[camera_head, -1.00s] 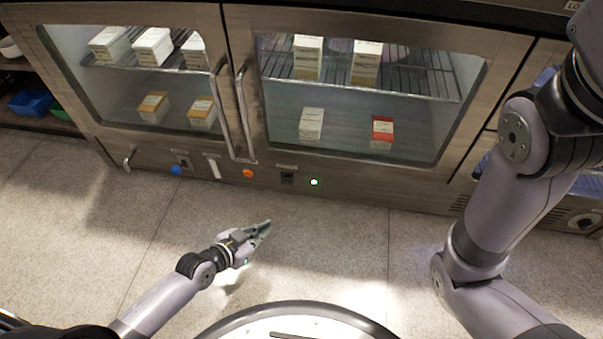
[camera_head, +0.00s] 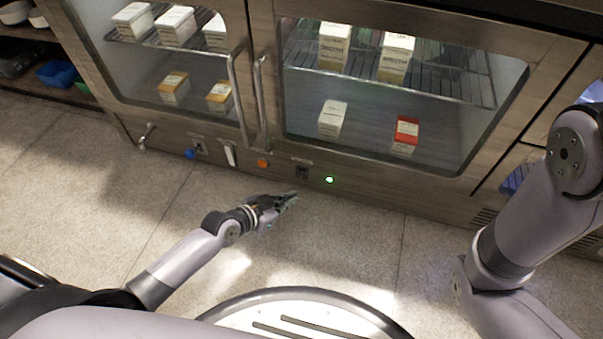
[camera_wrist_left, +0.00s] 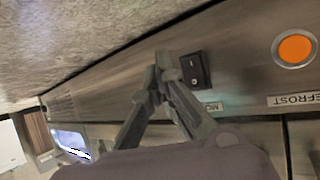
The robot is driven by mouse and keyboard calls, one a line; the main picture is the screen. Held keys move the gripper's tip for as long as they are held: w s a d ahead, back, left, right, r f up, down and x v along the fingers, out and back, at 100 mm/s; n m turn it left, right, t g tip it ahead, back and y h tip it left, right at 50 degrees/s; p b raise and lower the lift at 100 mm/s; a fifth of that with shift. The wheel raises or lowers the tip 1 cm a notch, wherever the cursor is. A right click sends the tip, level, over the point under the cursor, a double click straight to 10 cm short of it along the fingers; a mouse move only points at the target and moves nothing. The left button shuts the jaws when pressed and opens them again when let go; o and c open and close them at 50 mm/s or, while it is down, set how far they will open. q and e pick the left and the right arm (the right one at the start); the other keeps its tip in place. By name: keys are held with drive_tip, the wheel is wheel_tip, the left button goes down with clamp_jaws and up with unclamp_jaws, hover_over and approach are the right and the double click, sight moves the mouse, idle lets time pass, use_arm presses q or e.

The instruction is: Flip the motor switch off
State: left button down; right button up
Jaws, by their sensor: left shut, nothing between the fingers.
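My left gripper (camera_head: 291,197) is shut and empty, just in front of and below the switch in the head view. In the left wrist view its fingertips (camera_wrist_left: 164,66) meet right beside the switch; I cannot tell whether they touch it. My right gripper is out of view; only my right arm's links show.
A lit green lamp (camera_head: 329,180) is right of the switch. An orange button (camera_head: 263,163) is left of it, above a "DEFROST" label (camera_wrist_left: 293,99) in the wrist view. A white lever (camera_head: 229,156) and blue knob (camera_head: 190,154) are farther left. Door handles (camera_head: 262,100) hang above.

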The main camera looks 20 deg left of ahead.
sight(306, 178)
use_arm(q)
drive_tip(key=shift+w+d+r+b, duration=0.15)
drive_tip(key=shift+w+b, duration=0.1)
drive_tip(key=shift+w, duration=0.9)
drive_tip(key=shift+w+a+r+b, duration=0.1)
drive_tip(key=shift+w+b, duration=0.1)
drive_tip(key=shift+w, duration=0.95)
drive_tip(key=shift+w+r, duration=0.1)
drive_tip(key=shift+w, duration=0.3)
drive_tip(key=shift+w, duration=0.3)
drive_tip(key=shift+s, duration=0.1)
idle(0.3)
drive_tip(key=shift+s+p, duration=0.4)
drive_tip(key=shift+s, duration=0.25)
drive_tip(key=shift+s+p, duration=0.35)
drive_tip(key=shift+s, duration=0.25)
drive_tip(key=shift+s+f+p, duration=0.2)
drive_tip(key=shift+s+p, duration=0.2)
drive_tip(key=shift+s, duration=0.55)
drive_tip(key=shift+s+f+p, duration=0.15)
drive_tip(key=shift+s+p, duration=0.2)
drive_tip(key=shift+s, duration=0.55)
